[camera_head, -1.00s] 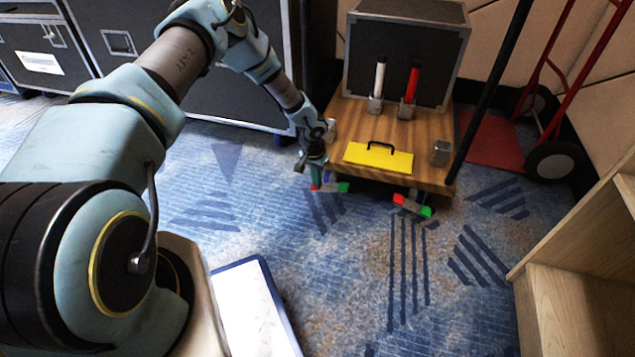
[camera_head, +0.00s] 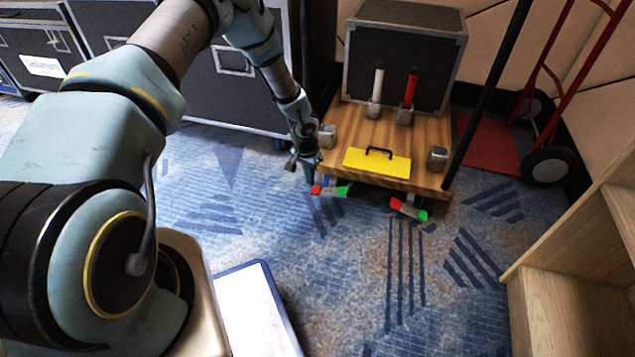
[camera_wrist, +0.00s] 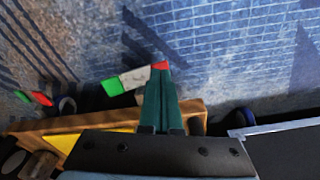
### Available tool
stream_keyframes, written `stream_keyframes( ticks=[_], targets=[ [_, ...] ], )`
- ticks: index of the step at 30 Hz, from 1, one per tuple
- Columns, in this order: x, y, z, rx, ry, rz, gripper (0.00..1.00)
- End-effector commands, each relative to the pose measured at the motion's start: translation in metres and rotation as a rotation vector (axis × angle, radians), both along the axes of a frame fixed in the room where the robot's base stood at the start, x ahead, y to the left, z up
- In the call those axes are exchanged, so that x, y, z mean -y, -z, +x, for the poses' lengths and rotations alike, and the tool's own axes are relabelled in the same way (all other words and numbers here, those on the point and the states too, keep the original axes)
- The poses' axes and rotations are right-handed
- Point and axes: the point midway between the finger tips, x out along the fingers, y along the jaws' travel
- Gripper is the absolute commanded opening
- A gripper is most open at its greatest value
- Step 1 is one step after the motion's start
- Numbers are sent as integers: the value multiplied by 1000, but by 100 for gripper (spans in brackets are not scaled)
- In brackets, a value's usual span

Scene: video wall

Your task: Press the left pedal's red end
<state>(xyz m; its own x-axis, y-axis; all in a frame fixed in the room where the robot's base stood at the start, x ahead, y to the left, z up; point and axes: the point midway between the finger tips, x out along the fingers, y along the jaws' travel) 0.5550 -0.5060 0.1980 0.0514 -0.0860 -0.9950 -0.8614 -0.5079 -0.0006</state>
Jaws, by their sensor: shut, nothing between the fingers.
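The left pedal (camera_head: 329,190) sits low at the front left of the wooden platform, with its red end (camera_head: 316,190) on the left and green end (camera_head: 342,191) on the right. My gripper (camera_head: 311,177) is shut and empty, pointing down just above the red end. In the wrist view the fingertips (camera_wrist: 160,70) overlap the red end (camera_wrist: 160,65) and partly hide it; I cannot tell whether they touch. The pedal's green end (camera_wrist: 112,87) shows clear of the fingers. The right pedal (camera_head: 409,209) has its red end left and green end right.
The wooden platform (camera_head: 340,171) carries a yellow plate (camera_head: 376,163) with a black handle, a white lever (camera_head: 377,85), a red lever (camera_head: 410,90) and a dark case. A black pole (camera_head: 489,100) rises at its right. Carpet in front is free.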

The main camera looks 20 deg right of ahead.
Motion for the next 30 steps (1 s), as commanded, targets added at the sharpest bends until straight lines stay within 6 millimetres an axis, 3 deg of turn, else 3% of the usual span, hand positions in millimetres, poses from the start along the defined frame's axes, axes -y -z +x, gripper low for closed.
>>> stream_keyframes(
  ticks=[3, 9, 30],
  targets=[
    [-2, -28, -1, 2, 1, -1, 0],
    [-4, -52, -3, -1, 0, -1, 0],
    [-7, -61, -1, 1, -4, 1, 0]
  ],
)
